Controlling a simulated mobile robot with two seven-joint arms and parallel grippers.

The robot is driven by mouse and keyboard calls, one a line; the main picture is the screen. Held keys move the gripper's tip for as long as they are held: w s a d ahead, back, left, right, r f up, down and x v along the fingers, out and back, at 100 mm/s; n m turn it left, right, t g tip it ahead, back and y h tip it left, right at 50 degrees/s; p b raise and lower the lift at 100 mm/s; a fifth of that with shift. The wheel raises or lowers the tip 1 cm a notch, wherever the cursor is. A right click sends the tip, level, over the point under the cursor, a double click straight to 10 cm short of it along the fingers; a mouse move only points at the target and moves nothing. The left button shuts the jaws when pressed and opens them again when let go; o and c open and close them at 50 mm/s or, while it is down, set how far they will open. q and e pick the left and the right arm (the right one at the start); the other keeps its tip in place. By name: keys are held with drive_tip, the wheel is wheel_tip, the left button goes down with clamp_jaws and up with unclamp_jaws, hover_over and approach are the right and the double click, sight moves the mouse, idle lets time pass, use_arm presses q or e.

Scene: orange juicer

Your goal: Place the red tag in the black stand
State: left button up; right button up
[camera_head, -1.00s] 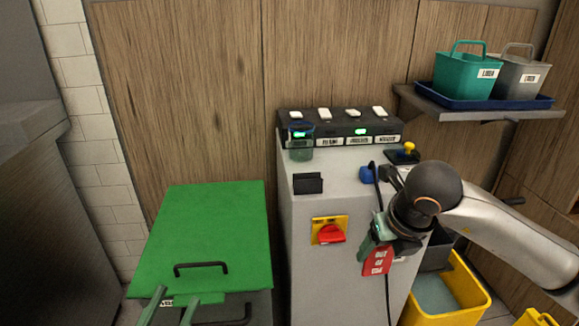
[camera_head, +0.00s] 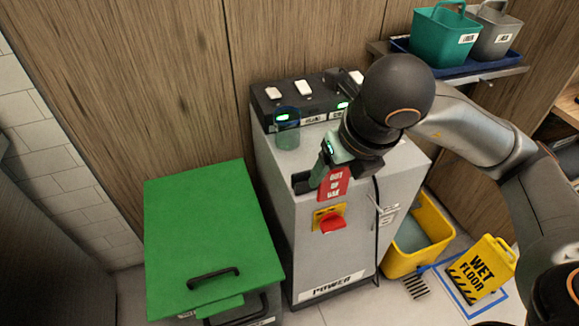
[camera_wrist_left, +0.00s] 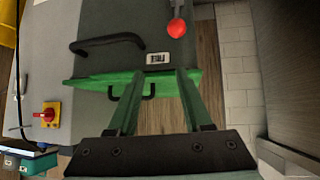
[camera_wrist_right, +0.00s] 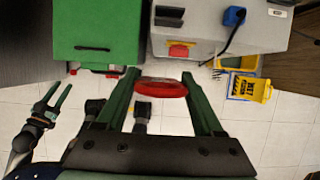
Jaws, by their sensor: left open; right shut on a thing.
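The red tag (camera_head: 334,184), with white lettering, hangs from my right gripper (camera_head: 326,164) at the front top edge of the grey machine. The gripper is shut on it. In the right wrist view the tag (camera_wrist_right: 160,88) shows as a red shape between the fingers. The black stand (camera_head: 301,184) is on the machine's top front edge, just left of the tag and partly hidden by the gripper; whether they touch cannot be told. It also shows in the right wrist view (camera_wrist_right: 169,16). My left gripper (camera_wrist_left: 160,80) is open and empty, near the green-lidded bin.
A red switch on a yellow plate (camera_head: 330,220) sits below the tag. The green bin lid (camera_head: 205,235) is left of the machine. A yellow bin (camera_head: 432,240), a wet-floor sign (camera_head: 482,268) and a shelf with buckets (camera_head: 441,38) are on the right.

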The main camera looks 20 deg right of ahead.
approach(305, 172)
drive_tip(key=shift+x, duration=3.3)
drive_tip(key=shift+b, duration=0.3)
drive_tip(key=shift+f, duration=0.15)
drive_tip(key=o, duration=1.3)
